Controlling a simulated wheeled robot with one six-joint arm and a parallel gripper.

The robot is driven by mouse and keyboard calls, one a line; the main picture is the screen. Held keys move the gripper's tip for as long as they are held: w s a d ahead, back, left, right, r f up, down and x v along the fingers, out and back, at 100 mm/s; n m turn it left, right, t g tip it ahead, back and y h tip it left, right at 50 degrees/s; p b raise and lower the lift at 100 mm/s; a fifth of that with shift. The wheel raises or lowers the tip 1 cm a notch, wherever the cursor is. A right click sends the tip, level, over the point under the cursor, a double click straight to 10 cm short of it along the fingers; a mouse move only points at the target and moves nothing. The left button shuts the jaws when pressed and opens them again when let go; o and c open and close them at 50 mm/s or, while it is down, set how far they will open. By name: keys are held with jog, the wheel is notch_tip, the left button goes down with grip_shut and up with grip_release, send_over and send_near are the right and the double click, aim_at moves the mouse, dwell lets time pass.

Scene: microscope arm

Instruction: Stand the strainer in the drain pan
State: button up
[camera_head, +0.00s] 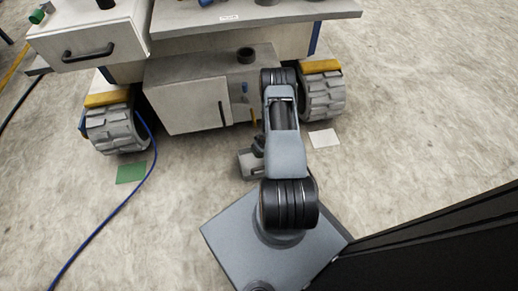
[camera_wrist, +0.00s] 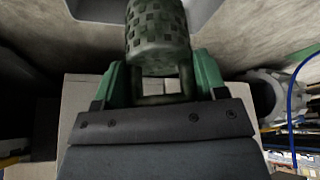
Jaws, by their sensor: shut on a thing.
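The strainer (camera_wrist: 156,35) is a mottled green, perforated-looking cylinder with a squarish loop at its near end, in the top middle of the wrist view. My gripper (camera_wrist: 158,72) has its green fingers on both sides of that loop and is shut on the strainer. A grey surface with a raised edge, likely the drain pan (camera_wrist: 95,9), shows behind the strainer. My gripper is not clear in the head view.
A wheeled vehicle with a grey box (camera_head: 186,103) stands just behind the pan. Its wheels (camera_head: 118,129) are at both sides. A blue cable (camera_head: 100,222), a green sheet (camera_head: 131,173) and a white sheet (camera_head: 324,138) lie on the floor. Open floor is at left.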

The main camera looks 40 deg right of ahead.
jog(key=shift+f+b, duration=3.85)
jog(key=shift+f, duration=1.3)
jog(key=shift+f, duration=0.55)
jog(key=o, duration=1.1)
jog(key=shift+r, duration=0.1)
